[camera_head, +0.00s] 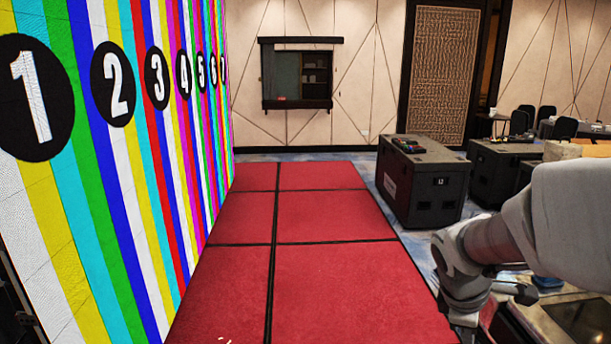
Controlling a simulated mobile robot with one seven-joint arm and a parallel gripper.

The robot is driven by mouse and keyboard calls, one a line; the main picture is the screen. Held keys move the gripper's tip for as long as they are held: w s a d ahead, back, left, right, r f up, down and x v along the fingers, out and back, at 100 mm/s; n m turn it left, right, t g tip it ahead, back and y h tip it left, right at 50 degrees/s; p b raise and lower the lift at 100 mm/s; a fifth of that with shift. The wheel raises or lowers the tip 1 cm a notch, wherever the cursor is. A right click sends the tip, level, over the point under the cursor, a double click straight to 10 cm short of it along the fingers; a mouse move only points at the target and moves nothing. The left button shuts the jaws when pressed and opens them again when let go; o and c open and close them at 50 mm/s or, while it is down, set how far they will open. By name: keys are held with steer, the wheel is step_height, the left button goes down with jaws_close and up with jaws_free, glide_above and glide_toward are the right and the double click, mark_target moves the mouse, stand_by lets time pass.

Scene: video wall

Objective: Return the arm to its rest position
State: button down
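My arm reaches in from the right edge of the head view, with a thick pale grey link across the right side. It bends at a grey joint and points down near the lower right. The far end of the arm runs toward the bottom edge, and my gripper's fingers cannot be made out. Whether it is open or shut, or holds anything, does not show.
A striped, numbered video wall (128,150) runs along the left. Red floor panels (335,275) lie clear in the middle. A dark flat item (583,318) lies at lower right.

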steer(key=s+a+r+m+t+y, duration=0.2)
steer(key=s+a+r+m, duration=0.2)
steer(key=s+a+m, duration=0.2)
steer(key=s+a+r+m+t+y, duration=0.1)
steer(key=s+a+r+m+y, duration=0.1)
steer(key=s+a+r+m, duration=0.3)
steer(key=a, duration=0.4)
steer(key=shift+s+a+m+t, duration=0.15)
steer(key=shift+s+m+t, duration=0.2)
steer(key=shift+m+t, duration=0.05)
